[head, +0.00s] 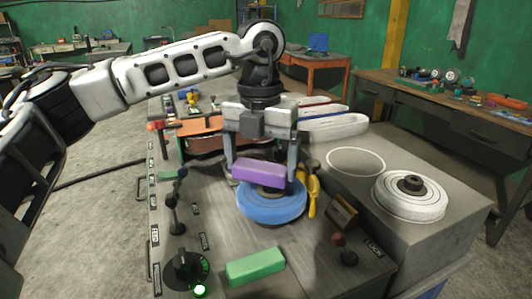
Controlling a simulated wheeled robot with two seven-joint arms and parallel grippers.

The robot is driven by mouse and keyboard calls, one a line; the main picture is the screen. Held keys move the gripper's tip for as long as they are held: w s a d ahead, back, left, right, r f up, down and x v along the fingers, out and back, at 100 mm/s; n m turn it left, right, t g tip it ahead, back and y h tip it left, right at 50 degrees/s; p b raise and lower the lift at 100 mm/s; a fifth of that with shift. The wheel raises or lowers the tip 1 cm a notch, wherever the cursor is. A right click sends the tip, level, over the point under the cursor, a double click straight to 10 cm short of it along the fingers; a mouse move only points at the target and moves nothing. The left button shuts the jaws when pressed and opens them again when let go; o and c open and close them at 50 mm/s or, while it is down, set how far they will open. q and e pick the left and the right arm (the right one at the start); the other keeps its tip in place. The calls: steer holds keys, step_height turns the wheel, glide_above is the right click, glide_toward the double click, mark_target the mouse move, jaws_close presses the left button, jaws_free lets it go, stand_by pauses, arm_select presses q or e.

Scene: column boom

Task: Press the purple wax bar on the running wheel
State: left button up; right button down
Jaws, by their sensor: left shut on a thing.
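My left gripper (262,160) hangs over the bench with its fingers pointing down. It is shut on the purple wax bar (258,173), which is held level between the fingers. The blue wheel (272,205) lies flat on the bench, directly below and slightly in front of the bar in the picture. The bar hides the wheel's rear part. I cannot tell whether the bar touches the wheel or is just above it. My right gripper is not in view.
A green bar (255,266) lies at the bench front, beside a black knob (187,264) and a lit green lamp (200,290). A yellow tool (313,193) stands right of the wheel. A white wheel (409,195) sits on the right block. Levers stand at left and right.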

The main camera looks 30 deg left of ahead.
mark_target(261, 208)
arm_select(q)
steer(key=shift+s+f+b, duration=0.15)
steer(key=shift+f+b, duration=0.3)
steer(key=shift+f, duration=0.25)
step_height(261, 208, down, 2)
steer(key=shift+f+b, duration=0.25)
steer(key=shift+b, duration=0.6)
steer(key=shift+f+b, duration=0.4)
steer(key=shift+f, duration=0.3)
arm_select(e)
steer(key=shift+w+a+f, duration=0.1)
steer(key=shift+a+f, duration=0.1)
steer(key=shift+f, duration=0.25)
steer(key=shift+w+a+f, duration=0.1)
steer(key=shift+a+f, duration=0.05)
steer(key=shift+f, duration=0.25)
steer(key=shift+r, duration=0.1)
arm_select(q)
steer(key=shift+f+b, duration=0.55)
steer(key=shift+f, duration=0.15)
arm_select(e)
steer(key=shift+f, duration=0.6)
arm_select(q)
steer(key=shift+r, duration=0.1)
steer(key=shift+r+p, duration=2.7)
steer(key=shift+r, duration=1.35)
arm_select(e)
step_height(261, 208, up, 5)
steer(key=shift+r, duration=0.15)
